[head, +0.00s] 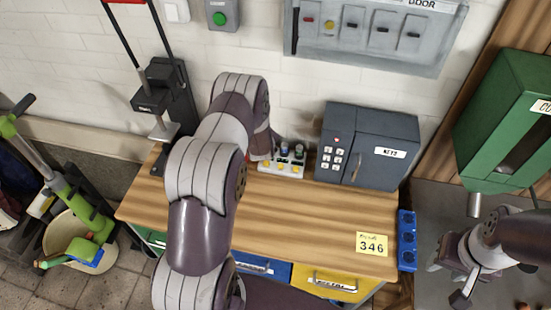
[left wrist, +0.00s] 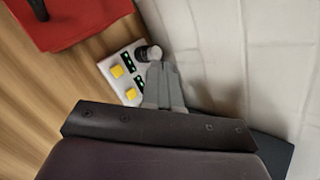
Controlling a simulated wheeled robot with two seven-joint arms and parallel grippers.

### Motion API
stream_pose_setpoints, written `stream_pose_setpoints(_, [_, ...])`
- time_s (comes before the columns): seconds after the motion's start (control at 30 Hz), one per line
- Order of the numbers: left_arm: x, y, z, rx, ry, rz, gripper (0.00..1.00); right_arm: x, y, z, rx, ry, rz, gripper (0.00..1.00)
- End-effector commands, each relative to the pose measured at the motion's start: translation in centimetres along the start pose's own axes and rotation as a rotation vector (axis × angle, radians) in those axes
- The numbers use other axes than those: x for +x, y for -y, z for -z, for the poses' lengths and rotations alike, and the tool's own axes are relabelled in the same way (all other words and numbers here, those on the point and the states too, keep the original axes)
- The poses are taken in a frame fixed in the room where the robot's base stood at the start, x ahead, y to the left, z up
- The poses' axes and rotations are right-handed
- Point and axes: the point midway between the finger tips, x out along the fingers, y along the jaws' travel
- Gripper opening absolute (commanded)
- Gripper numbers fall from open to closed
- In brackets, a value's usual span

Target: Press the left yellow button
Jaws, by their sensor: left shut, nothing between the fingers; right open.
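A white button box (head: 290,174) sits at the back of the wooden workbench, with yellow buttons (head: 281,167) on its front and dark knobs behind them. In the left wrist view the box (left wrist: 108,66) shows two yellow buttons, one (left wrist: 117,71) farther from my gripper body and one (left wrist: 131,93) nearer, with green-lit displays and a black knob (left wrist: 150,53). My left gripper (left wrist: 163,68) is shut and empty, its tips over or beside the box near the knob; contact cannot be told. My arm hides it in the head view. My right gripper (head: 448,283) is open, off the bench's right side.
A dark key safe (head: 370,145) stands right of the box. A red object (left wrist: 70,22) lies near the box. A grey switch panel (head: 375,35) and green button (head: 220,18) are on the wall. The bench front (head: 300,225) is clear beside a yellow 346 note (head: 372,244).

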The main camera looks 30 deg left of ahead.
Motion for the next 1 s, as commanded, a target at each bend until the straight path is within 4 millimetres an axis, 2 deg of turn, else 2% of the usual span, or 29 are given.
stream_pose_setpoints(0.13, [0.0,0.1,-0.1,0.068,0.003,0.003,0.0,0.0,0.0,0.0,0.0,0.0,0.0,0.43])
stream_pose_setpoints(0.57, [0.5,-0.3,0.3,0.066,0.0,0.001,0.0,0.6,0.0,-0.1,0.0,0.0,0.0,0.43])
stream_pose_setpoints(1.0, [4.6,-3.5,3.2,0.065,-0.001,0.0,0.0,5.2,0.0,-0.6,0.0,0.0,0.0,0.43])
